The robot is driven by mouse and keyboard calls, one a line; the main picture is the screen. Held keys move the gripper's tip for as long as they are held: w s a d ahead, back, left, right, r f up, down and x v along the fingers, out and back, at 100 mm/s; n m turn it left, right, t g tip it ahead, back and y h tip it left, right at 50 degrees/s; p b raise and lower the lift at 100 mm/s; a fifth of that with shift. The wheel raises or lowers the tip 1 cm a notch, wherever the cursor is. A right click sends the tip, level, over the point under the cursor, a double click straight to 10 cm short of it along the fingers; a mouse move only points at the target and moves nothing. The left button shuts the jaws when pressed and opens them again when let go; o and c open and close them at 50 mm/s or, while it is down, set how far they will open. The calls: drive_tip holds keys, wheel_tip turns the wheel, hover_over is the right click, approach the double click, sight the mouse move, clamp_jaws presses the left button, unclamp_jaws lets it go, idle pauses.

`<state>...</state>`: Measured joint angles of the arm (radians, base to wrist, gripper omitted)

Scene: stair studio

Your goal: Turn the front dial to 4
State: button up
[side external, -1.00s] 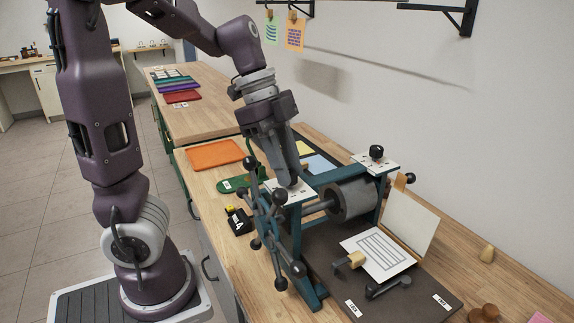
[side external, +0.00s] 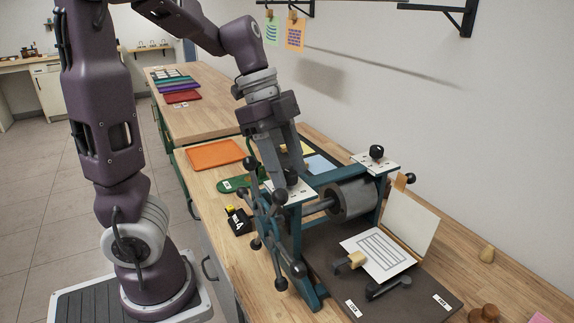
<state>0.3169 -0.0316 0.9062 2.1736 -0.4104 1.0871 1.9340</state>
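The press has two white scale plates with black knobs. The front dial (side external: 291,176) sits on the near plate (side external: 298,194), and its scale marks are too small to read. My gripper (side external: 287,171) is right above the near plate, pointing down. Its two fingers are spread apart, with the dark knob showing between them. Whether a finger touches the knob I cannot tell. The rear dial (side external: 376,151) stands on the far plate (side external: 383,165), clear of my gripper.
The spoked handwheel (side external: 264,219) with black balls stands close in front of the near plate. A grey roller (side external: 352,198) lies between the plates. An orange tray (side external: 214,154) lies further back.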

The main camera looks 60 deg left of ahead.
drive_tip(key=v, duration=0.7)
drive_tip(key=s+d+f+n+t+y, duration=0.3)
drive_tip(key=s+d+n, duration=0.6)
drive_tip(key=n, duration=0.4)
drive_tip(key=shift+s+d+f+t+y, duration=0.3)
drive_tip(key=shift+s+f+t+y, duration=0.15)
drive_tip(key=shift+s+f, duration=0.45)
idle(0.5)
